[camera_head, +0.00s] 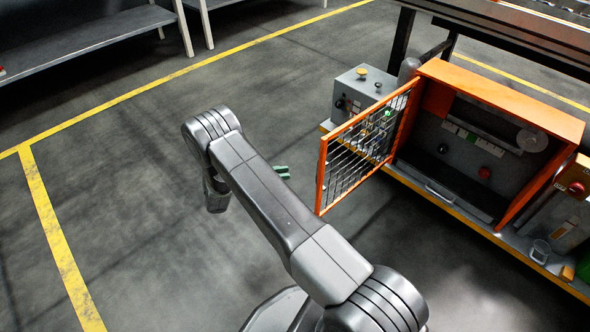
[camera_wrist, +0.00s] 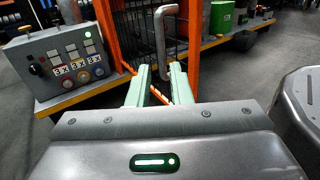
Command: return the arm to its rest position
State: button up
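My arm (camera_head: 270,195) reaches out over the floor in the head view, bent at its far joint. A bent grey handle (camera_wrist: 159,38) in front of the orange door frame (camera_wrist: 192,50) appears in line with that gap. I see no finger pressed on it, but how near it is cannot be told.
The orange cabinet (camera_head: 500,95) stands open on a yellow-edged ledge at right. A grey button box (camera_head: 350,88) stands beyond the door, and shows in the wrist view (camera_wrist: 40,88). A grey bench (camera_head: 90,42) is at upper left. The floor left of my arm is clear.

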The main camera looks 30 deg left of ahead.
jog(key=shift+s+a, duration=0.3)
jog(key=shift+w, duration=0.1)
jog(key=b+x, duration=0.2)
jog(key=x, duration=1.1)
jog(key=shift+d+b, duration=0.2)
jog(key=shift+b, duration=0.2)
jog(key=shift+w, duration=0.1)
jog(key=shift+d, duration=0.1)
